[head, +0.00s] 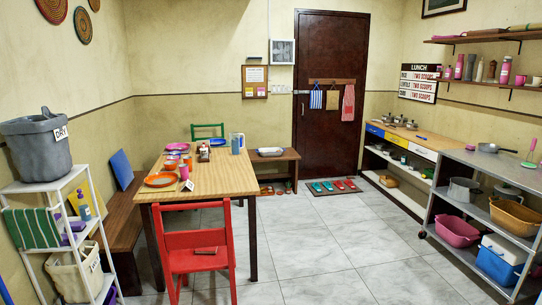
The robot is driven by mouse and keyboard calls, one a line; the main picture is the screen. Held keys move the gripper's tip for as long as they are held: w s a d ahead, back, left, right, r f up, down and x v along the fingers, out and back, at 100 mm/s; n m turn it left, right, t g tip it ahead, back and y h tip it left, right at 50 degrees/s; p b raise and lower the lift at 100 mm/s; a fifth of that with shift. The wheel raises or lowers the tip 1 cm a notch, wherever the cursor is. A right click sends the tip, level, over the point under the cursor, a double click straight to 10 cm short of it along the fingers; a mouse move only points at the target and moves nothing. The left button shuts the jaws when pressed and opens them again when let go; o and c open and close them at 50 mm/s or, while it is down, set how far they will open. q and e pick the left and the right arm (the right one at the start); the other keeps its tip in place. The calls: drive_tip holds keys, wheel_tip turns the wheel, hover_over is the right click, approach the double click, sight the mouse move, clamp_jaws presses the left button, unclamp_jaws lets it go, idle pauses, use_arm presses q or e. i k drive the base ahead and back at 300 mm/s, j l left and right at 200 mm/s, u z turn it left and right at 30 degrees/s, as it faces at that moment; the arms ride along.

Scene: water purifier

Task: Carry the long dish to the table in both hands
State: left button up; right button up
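The wooden table (222,181) stands left of centre, with several orange and red plates and bowls, a small dark caddy and a blue-grey jug on it. A white oblong dish with a blue edge (270,152) lies on a low wooden bench behind the table's right side; it looks like the long dish, but it is small in view. Neither of my grippers is in view.
A red chair (197,255) stands at the table's front. A white shelf rack (62,186) is at left, beside a wooden bench (125,222). Metal shelving (487,176) and a counter (410,137) line the right wall. Shoes lie on a mat by the door. The central tiled floor is clear.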

sight(226, 172)
drive_tip(key=i+l+z, duration=0.35)
drive_tip(key=i+l, duration=0.25)
drive_tip(key=i, duration=1.4)
drive_tip(key=i+z, duration=0.3)
drive_tip(key=i, duration=1.75)
drive_tip(key=i+u, duration=0.2)
drive_tip(key=i, duration=0.3)
drive_tip(key=i+u, duration=0.25)
drive_tip(key=i, duration=0.25)
drive_tip(key=i+l+u, duration=0.2)
drive_tip(key=i, duration=0.3)
drive_tip(key=i+l+u, duration=0.2)
drive_tip(key=i, duration=0.3)
drive_tip(key=j, duration=0.1)
